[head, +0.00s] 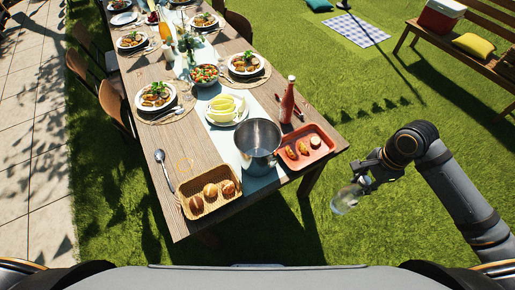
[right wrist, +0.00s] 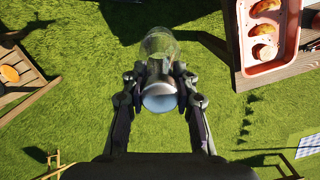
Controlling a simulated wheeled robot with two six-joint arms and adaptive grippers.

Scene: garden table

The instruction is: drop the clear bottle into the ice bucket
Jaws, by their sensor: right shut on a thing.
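My right gripper (head: 366,181) is shut on the clear bottle (head: 346,199) and holds it over the grass, off the table's right edge. In the right wrist view the bottle (right wrist: 160,52) lies between the two fingers (right wrist: 160,84), its round pale end toward the camera. The ice bucket (head: 258,146) is a grey metal pail standing near the table's front end, to the left of the gripper. Its mouth is open upward. My left gripper is not in view.
A red tray (head: 326,143) with pastries sits between bucket and gripper; it also shows in the right wrist view (right wrist: 272,66). A red bottle (head: 287,104) stands behind it. A bread basket (head: 192,214) is left of the bucket. Grass (head: 400,245) around the gripper is clear.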

